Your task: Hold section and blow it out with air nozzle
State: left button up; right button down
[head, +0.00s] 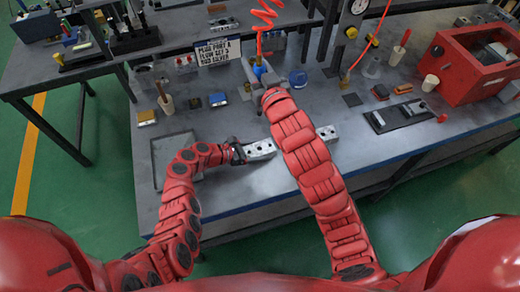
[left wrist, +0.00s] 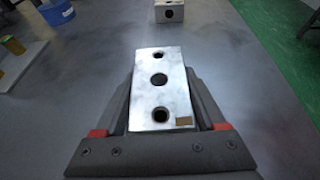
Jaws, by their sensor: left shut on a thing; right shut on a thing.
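My left gripper (head: 238,152) is shut on a silver valve section (head: 261,149) by its left end, low at the front of the bench. In the left wrist view the section (left wrist: 160,80) sits between the two fingers, showing a row of round holes and a small brown patch near one corner. My right gripper (head: 266,88) is shut on the air nozzle, whose blue part (head: 259,71) shows above the jaws, under a red coiled hose (head: 265,18). The right forearm hides much of the nozzle. The nozzle is behind the section and apart from it.
Another silver block (head: 327,133) lies right of my right forearm; it also shows in the left wrist view (left wrist: 168,12).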

pick_arm(q)
grip_shut()
pick_arm(e)
notch_tip(320, 180, down, 12)
jog(key=shift+r, duration=0.1)
